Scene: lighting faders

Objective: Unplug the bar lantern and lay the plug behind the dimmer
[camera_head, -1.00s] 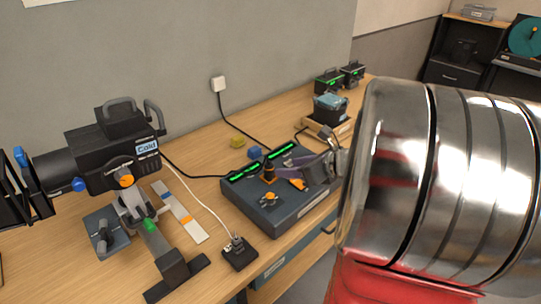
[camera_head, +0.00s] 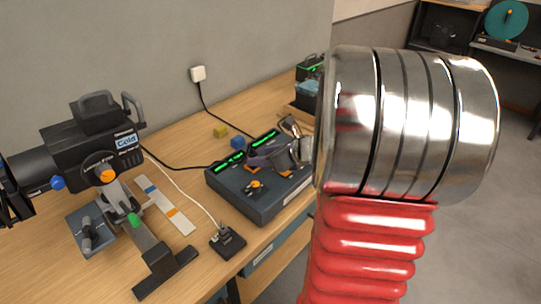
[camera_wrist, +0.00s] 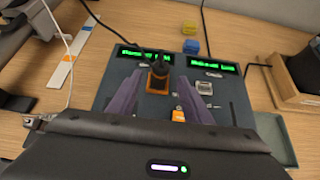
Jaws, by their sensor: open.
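The dimmer (camera_head: 240,199) is a dark box with green displays on the desk; it also shows in the wrist view (camera_wrist: 232,105). A black plug (camera_wrist: 158,64) stands upright in an orange-rimmed socket on its top, with a black cable running up and left. The head view does not show the plug clearly. A black lantern (camera_head: 78,144) with a pale label stands at the left; a black cable runs from it to the dimmer. My gripper (camera_head: 264,157) is over the dimmer. In the wrist view its open purple fingers (camera_wrist: 160,80) lie either side of the plug; contact cannot be told.
A yellow block (camera_head: 220,132) and a blue block (camera_head: 237,142) sit behind the dimmer, with bare desk near them. A white wall plug (camera_head: 198,74) has a black cable hanging down. A small black socket box (camera_head: 228,241) stands at the front left.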

